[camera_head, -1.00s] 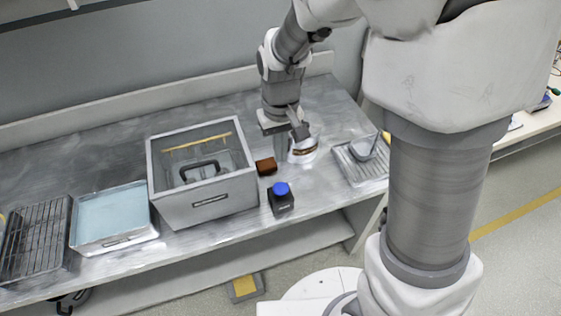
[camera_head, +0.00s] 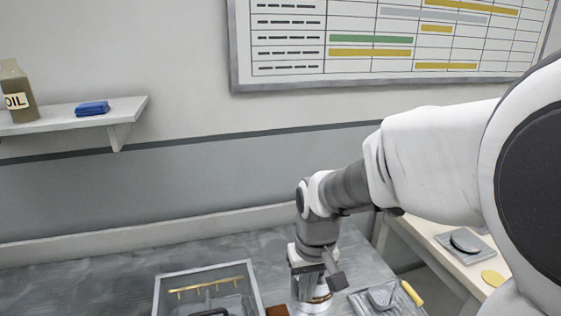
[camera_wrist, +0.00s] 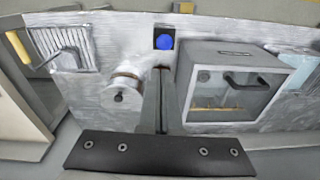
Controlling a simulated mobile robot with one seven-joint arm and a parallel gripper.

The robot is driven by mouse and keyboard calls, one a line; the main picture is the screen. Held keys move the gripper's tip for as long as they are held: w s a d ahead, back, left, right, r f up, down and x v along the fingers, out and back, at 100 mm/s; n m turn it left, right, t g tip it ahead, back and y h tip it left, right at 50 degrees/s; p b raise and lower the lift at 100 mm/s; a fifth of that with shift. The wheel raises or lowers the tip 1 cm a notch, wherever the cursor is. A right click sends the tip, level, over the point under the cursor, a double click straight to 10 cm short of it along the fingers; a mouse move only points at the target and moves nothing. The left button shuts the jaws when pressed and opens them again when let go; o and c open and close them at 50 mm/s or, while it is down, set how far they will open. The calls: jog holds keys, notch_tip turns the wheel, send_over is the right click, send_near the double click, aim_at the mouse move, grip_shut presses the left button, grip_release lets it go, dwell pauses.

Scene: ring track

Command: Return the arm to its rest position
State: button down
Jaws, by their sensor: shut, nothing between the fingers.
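My arm reaches out over the metal bench (camera_head: 60,268) from the right in the head view. My gripper (camera_wrist: 162,72) is shut and empty in the wrist view, its two fingers together and pointing toward the bench. In the head view the gripper hangs at the front, and its fingertips are hard to make out. A white round part (camera_wrist: 123,88) with a dark knob is beside the fingers in the wrist view, apart from them in the picture. It also shows in the head view, below the gripper, as a white shape with a brown band (camera_head: 318,300).
A ribbed tray (camera_wrist: 85,42) lies left. In the head view, a wall shelf (camera_head: 75,122) and chart board (camera_head: 236,60) are behind.

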jog(key=s+d+r+m+t+p, duration=0.1)
jog(key=s+d+r+t, duration=0.1)
jog(key=s+d+r, duration=0.2)
jog(key=s+d+r+m+t+p, duration=0.1)
jog(key=s+d+r+t, duration=0.1)
jog(key=s+d+r, duration=0.3)
jog(key=s+r, duration=0.3)
jog(key=r, duration=0.2)
jog(key=shift+s+m+t+h, duration=0.2)
jog(key=shift+m+t+h, duration=0.1)
jog(key=shift+t, duration=0.1)
dwell(0.6)
